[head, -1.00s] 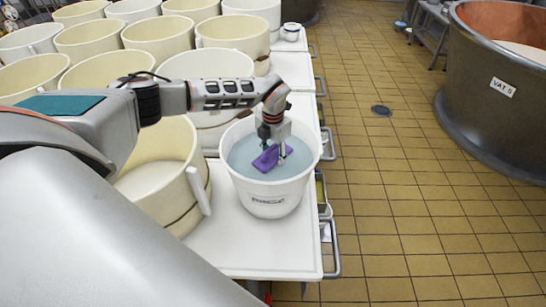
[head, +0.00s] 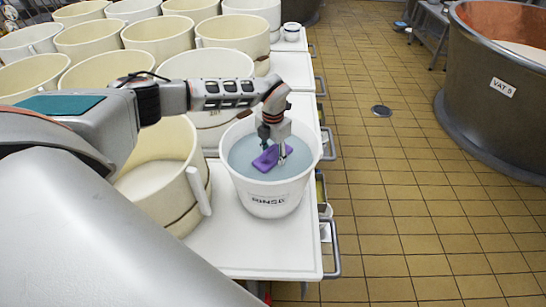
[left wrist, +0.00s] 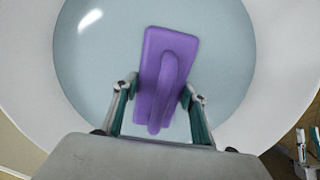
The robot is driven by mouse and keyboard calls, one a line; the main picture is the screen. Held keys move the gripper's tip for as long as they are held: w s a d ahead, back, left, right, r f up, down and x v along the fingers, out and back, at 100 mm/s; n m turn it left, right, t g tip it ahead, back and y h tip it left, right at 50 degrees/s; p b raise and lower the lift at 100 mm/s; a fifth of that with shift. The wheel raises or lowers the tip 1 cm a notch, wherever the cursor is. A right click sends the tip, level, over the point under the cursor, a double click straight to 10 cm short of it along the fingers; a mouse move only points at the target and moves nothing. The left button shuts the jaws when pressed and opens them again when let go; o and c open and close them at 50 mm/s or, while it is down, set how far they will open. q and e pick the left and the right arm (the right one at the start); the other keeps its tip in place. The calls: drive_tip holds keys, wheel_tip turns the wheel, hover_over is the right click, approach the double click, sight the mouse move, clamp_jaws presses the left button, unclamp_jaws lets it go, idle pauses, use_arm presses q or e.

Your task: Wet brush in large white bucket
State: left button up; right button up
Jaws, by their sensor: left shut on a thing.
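The large white bucket (head: 269,198) stands on the white table and holds pale blue liquid. Dark lettering is on its front. The purple brush (head: 267,159) is inside the bucket's rim, at the liquid. My left gripper (head: 279,150) reaches down into the bucket and is shut on the brush's handle. In the left wrist view the brush (left wrist: 175,50) lies between the two fingers (left wrist: 158,105), with liquid around it. Its bristles are hidden beneath it. My right gripper does not show in the head view.
Several cream tubs (head: 155,155) crowd the left and back of the white table (head: 250,245). Metal handles (head: 332,250) line the table's right edge. A large grey vat (head: 490,120) stands at the right. The tiled floor (head: 400,200) between is clear, with a drain.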

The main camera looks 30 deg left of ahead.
sight(273, 146)
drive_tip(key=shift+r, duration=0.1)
